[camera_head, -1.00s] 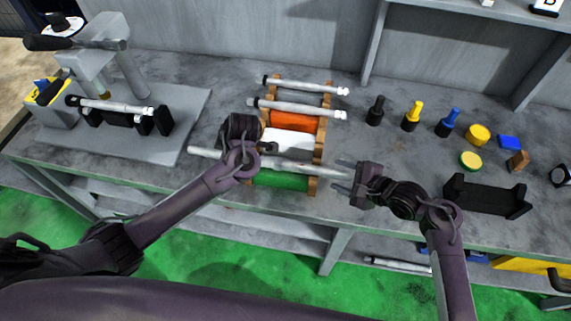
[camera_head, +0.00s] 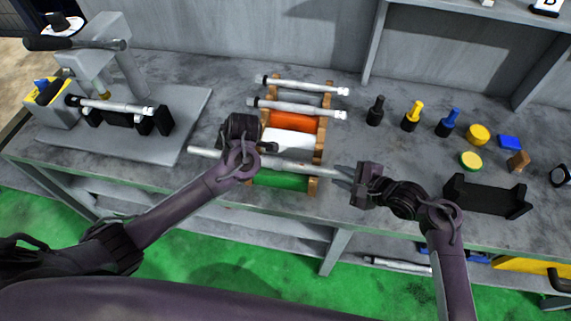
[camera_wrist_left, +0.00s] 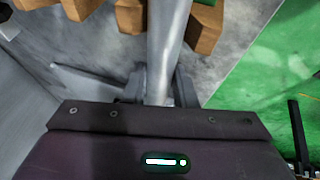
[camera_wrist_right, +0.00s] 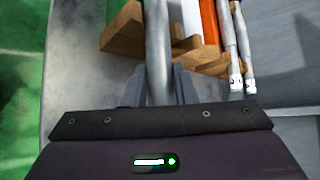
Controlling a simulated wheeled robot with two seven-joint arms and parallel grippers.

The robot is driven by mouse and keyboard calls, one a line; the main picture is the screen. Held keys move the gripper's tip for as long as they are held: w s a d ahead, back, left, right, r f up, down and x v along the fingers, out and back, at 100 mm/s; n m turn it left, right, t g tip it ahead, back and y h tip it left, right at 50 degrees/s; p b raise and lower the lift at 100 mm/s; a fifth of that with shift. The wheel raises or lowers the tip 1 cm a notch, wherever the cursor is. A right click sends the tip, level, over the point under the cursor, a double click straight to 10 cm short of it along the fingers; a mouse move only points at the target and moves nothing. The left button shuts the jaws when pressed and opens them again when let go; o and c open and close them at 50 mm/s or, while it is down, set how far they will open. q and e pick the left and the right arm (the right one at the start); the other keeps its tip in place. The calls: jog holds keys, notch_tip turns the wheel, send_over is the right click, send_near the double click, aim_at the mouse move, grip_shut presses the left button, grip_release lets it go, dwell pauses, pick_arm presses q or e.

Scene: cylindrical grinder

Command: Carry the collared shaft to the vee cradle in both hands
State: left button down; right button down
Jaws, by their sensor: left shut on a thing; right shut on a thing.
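A long grey shaft (camera_head: 290,166) lies level across the front of the wooden rack, over its green section; I cannot tell if it touches the rack. No collar shows on it; my left gripper covers part of it. My left gripper (camera_head: 229,157) is shut on it left of the rack, and its fingers flank the shaft in the left wrist view (camera_wrist_left: 160,85). My right gripper (camera_head: 341,174) is shut on its right end, also seen in the right wrist view (camera_wrist_right: 160,82). A black cradle (camera_head: 487,196) with raised ends stands empty at the right.
Two more shafts (camera_head: 296,107) lie on the wooden rack (camera_head: 314,184) behind. At left, another shaft rests on black supports on a grey plate (camera_head: 190,125). Several coloured plungers and discs (camera_head: 478,134) stand behind the black cradle. The bench's front edge is close.

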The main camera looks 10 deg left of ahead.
dwell(0.8)
